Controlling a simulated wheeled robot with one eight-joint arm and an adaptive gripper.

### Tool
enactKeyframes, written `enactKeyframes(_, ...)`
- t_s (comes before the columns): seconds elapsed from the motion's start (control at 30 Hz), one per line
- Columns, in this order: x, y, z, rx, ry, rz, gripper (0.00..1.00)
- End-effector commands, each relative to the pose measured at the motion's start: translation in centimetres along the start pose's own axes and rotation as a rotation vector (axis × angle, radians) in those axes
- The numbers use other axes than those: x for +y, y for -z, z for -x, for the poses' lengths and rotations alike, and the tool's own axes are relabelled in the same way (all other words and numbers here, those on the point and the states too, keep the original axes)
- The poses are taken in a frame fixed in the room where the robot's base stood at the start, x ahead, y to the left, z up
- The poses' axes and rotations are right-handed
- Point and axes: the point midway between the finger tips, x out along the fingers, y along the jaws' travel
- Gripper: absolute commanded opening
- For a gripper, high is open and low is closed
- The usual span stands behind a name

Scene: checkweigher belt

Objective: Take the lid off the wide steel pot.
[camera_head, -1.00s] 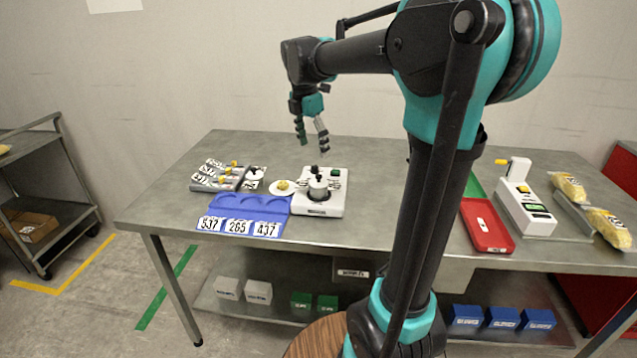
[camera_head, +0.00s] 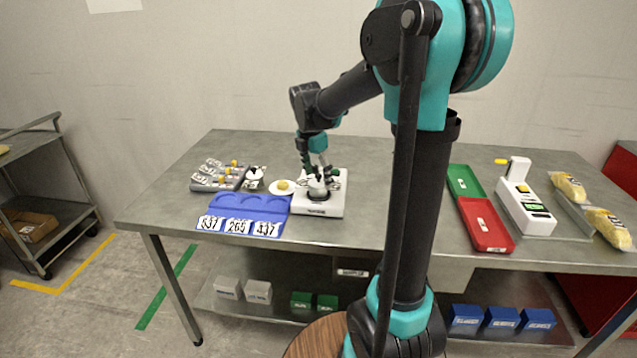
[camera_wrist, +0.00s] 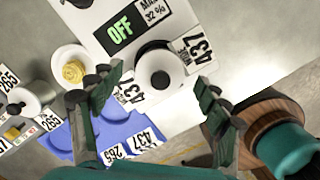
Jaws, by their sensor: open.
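A small pot (camera_head: 317,191) with a pale lid stands on the white scale (camera_head: 327,210). In the wrist view I look down on the lid (camera_wrist: 147,84) and its round black knob (camera_wrist: 160,79); 437 labels show on either side of the pot. My gripper (camera_head: 320,178) is open and low over this pot. In the wrist view its two fingers (camera_wrist: 160,76) are on either side of the lid, apart from it. In the head view the fingers partly hide the pot's top. A second lidded pot (camera_head: 255,174) stands farther left; it also shows in the wrist view (camera_wrist: 30,98).
A yellow item on a white plate (camera_head: 282,187) lies just left of the scale. A blue tray (camera_head: 262,203) with number cards is in front. Grey weight holders (camera_head: 208,184) stand left. Green (camera_head: 462,180) and red (camera_head: 487,226) trays lie right. The table's middle is clear.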

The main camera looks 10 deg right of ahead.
Motion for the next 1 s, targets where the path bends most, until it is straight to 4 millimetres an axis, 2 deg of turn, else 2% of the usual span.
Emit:
enactKeyframes(0.17, 0.0, 0.0, 0.03, 0.0, 0.0, 0.0, 0.73)
enactKeyframes(0.47, 0.0, 0.01, 0.05, 0.0, 0.0, 0.0, 0.37)
enactKeyframes(0.83, 0.0, 0.0, 0.12, 0.0, 0.0, 0.0, 0.34)
enactKeyframes(1.0, 0.0, -0.12, 0.93, 0.0, 0.0, 0.0, 0.34)
